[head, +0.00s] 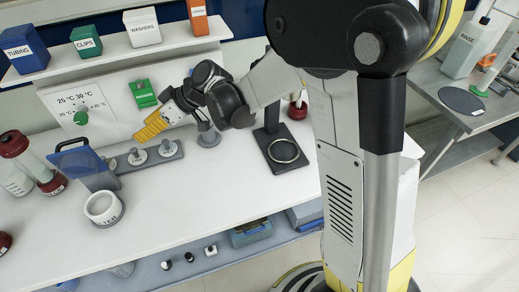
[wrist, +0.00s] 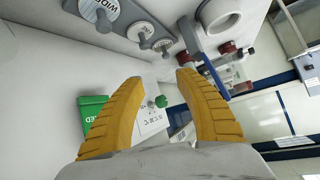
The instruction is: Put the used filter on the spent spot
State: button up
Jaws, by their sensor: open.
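My gripper (head: 146,132) is above the bench near its back wall, just above a grey rack (head: 112,164) of knobbed pieces. In the wrist view its yellow fingers (wrist: 160,82) are spread with nothing between them. I cannot pick out the used filter for certain. A white round cup (head: 103,206), its label only partly readable, stands on the bench front left of the rack; a white ring-shaped rim (wrist: 214,72) shows in the wrist view. No spot readably marked spent shows. A dark round mat (head: 462,100) lies bare on the right-hand table.
Labelled boxes (head: 143,27) line the shelf above. The bench front middle is clear.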

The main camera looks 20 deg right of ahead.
jog(key=s+d+r+m+t+h, duration=0.1)
jog(key=s+d+m+h, duration=0.4)
jog(key=s+d, duration=0.6)
jog(key=s+d+r+m+t+h, duration=0.1)
jog(key=s+d+r+m+h, duration=0.2)
jog(key=s+d, duration=0.9)
jog(key=s+m+h, duration=0.1)
jog(key=m, duration=0.2)
jog(key=shift+d+t+h, duration=0.3)
jog(key=shift+h, duration=0.1)
